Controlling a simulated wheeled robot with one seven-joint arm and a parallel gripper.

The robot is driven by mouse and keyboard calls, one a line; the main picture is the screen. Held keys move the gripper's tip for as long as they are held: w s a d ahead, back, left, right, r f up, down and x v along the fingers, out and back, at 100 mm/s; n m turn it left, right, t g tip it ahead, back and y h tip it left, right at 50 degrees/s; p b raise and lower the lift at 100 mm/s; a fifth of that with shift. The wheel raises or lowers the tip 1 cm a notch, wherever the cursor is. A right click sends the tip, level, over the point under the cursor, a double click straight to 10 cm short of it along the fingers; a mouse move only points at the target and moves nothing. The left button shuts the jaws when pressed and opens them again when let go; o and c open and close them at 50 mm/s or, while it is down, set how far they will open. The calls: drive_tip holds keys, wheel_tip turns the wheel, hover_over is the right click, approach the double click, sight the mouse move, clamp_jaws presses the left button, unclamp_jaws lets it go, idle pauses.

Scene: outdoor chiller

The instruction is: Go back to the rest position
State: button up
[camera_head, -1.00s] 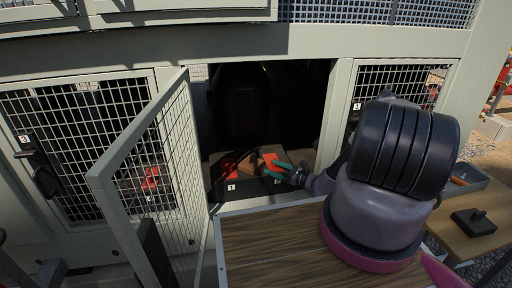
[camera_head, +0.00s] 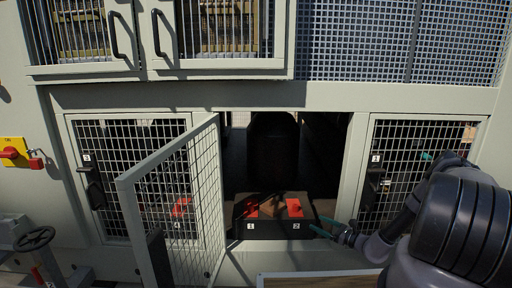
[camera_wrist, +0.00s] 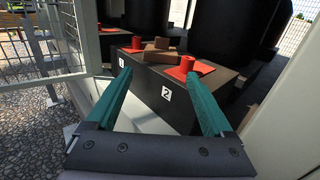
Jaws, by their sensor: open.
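My gripper (camera_head: 322,226) is open and empty, with teal fingers; it also shows in the wrist view (camera_wrist: 158,74). It is in front of the open compartment, at the right front of a black box (camera_head: 265,230). The box carries labels 1 and 2 and two red pieces, the left one (camera_wrist: 136,44) and the right one (camera_wrist: 188,68). A brown block (camera_wrist: 160,50) sits between the red pieces. In the wrist view the fingers flank the box's front face with nothing gripped. My arm comes in from the right in the head view.
An open mesh door (camera_head: 176,205) swings out on the left. A closed mesh door (camera_head: 395,170) is on the right, beside my arm. A wooden surface (camera_head: 320,281) shows at the bottom edge. A dark cylinder (camera_head: 273,155) stands behind the box.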

drive_tip(key=s+a+r+n+g+h, duration=0.1)
drive_tip(key=s+a+r+n+g, duration=0.4)
drive_tip(key=r, duration=1.3)
drive_tip(key=s+r+n+g+h, duration=0.15)
drive_tip(key=r+n+g, duration=0.45)
drive_tip(key=r+n, duration=0.8)
drive_tip(key=s+d+r+n+t+h, duration=0.2)
drive_tip(key=s+r+t+h, duration=0.4)
drive_tip(key=s+r, duration=1.9)
drive_tip(key=shift+s+d+r+n+h, duration=0.25)
drive_tip(key=shift+r+n+h, duration=0.45)
drive_tip(key=shift+h, duration=0.65)
